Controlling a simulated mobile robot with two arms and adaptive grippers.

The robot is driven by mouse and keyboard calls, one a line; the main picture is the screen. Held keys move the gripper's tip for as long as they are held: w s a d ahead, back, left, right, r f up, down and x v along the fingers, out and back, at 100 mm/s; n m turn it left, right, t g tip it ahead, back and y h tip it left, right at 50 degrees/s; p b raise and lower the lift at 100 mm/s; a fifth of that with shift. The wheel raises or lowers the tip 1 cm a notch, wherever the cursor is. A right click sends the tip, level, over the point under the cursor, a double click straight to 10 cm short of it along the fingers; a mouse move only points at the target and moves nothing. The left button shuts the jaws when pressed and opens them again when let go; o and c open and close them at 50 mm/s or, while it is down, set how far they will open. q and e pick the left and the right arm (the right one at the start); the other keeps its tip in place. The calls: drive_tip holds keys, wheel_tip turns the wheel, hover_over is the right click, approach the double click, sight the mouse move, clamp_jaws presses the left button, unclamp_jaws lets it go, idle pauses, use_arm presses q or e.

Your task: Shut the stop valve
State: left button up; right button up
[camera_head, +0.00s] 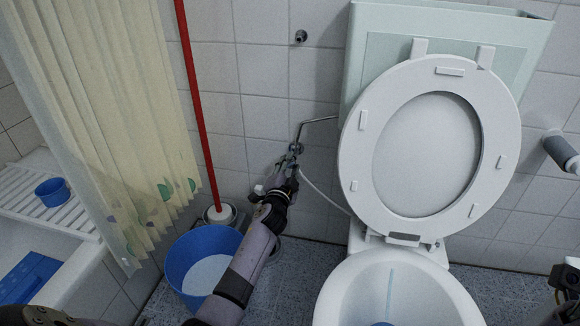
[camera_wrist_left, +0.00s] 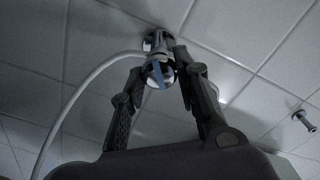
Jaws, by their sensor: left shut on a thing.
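The stop valve (camera_head: 295,148) is a small chrome fitting on the tiled wall, left of the toilet, with a bent metal pipe rising from it and a white hose running down to the right. In the left wrist view its round chrome knob (camera_wrist_left: 160,74) with a blue mark sits between the fingers. My left gripper (camera_head: 286,172) reaches up to the valve from below and is shut on it; it also shows in the left wrist view (camera_wrist_left: 158,66). My right gripper's fingers do not show; only a dark part of the arm appears at the lower right edge.
The toilet (camera_head: 392,290) with raised seat stands right of my arm. A blue bucket (camera_head: 186,270) and a red-handled plunger or brush (camera_head: 193,90) stand left. A pale curtain (camera_head: 100,120) hangs beside the bathtub (camera_head: 90,275). A little floor shows between bucket and toilet.

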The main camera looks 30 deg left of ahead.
use_arm(q)
drive_tip(key=m, duration=0.3)
drive_tip(key=shift+f+m, duration=0.1)
drive_tip(key=shift+m, duration=0.3)
drive_tip(key=shift+f+m, duration=0.1)
drive_tip(key=shift+m, duration=1.7)
drive_tip(key=shift+d, duration=0.1)
drive_tip(key=o, duration=1.1)
drive_tip(key=shift+o, duration=0.2)
drive_tip(key=v, duration=1.2)
